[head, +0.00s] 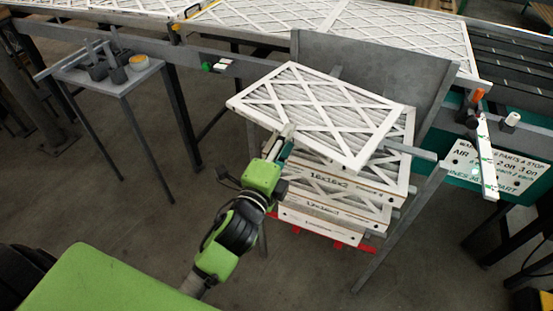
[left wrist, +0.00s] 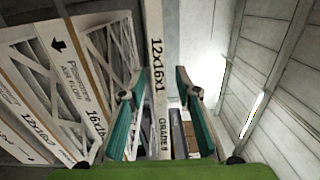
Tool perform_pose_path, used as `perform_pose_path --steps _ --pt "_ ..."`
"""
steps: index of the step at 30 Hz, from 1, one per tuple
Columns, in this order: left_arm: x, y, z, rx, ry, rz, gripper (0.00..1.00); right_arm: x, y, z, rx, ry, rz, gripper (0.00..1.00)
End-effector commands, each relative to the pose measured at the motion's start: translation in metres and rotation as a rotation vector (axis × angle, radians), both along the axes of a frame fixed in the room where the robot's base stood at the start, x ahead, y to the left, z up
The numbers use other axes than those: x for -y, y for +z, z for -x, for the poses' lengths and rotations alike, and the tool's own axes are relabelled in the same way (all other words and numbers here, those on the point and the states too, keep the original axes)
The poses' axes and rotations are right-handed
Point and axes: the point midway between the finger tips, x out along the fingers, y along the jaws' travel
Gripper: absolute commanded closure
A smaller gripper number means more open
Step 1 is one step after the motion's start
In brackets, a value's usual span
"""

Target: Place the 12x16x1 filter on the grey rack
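The 12x16x1 filter (head: 315,112) is a flat, white-framed panel with a diagonal lattice. It is tilted and turned above a stack of boxed filters (head: 330,182), its left corner reaching past the stack. In the left wrist view its label edge (left wrist: 157,75) runs between the fingers. My left gripper (head: 283,139) is shut on its near left edge; the exact finger contact is hard to see. The grey rack appears to be the grey metal frame with an upright panel (head: 375,70) and rail behind and right of the stack, partly hidden by filters. My right gripper is not in view.
Stacked filters (left wrist: 65,75) stand close on the left in the left wrist view. A long bench (head: 130,16) with more filters runs behind. A small grey side table (head: 78,76) holds cups at left.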

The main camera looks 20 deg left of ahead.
Motion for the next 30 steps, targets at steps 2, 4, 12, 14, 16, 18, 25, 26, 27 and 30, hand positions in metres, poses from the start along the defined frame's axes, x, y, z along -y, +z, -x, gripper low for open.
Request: perform_pose_path --steps 2,4,12,14,16,18,25,26,27,30 --pt "-0.001 -0.005 0.020 -0.003 0.000 0.000 0.70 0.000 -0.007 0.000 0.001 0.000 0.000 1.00" --pt "-0.001 -0.005 0.035 -0.004 0.000 0.000 0.70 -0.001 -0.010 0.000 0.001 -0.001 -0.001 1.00" --pt "-0.003 -0.004 0.077 -0.001 0.000 0.000 0.70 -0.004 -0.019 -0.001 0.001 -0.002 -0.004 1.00" --pt "-0.003 -0.003 0.081 0.000 0.001 0.000 0.70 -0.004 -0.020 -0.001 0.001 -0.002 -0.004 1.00" --pt "-0.003 -0.003 0.084 -0.001 0.001 -0.001 0.70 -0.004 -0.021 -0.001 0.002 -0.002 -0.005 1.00" --pt "-0.003 -0.002 0.086 0.000 0.001 -0.001 0.70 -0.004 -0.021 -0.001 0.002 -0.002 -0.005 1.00" --pt "-0.003 -0.005 0.085 -0.006 0.001 0.003 0.70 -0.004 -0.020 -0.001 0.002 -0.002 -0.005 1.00" --pt "-0.003 -0.010 0.084 -0.015 -0.001 0.008 0.70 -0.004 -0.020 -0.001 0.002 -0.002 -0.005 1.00" --pt "-0.001 -0.022 0.083 -0.035 -0.003 0.023 0.70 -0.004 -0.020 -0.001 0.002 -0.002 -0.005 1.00" --pt "0.003 -0.078 0.076 -0.135 -0.011 0.088 0.70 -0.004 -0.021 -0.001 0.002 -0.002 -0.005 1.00"
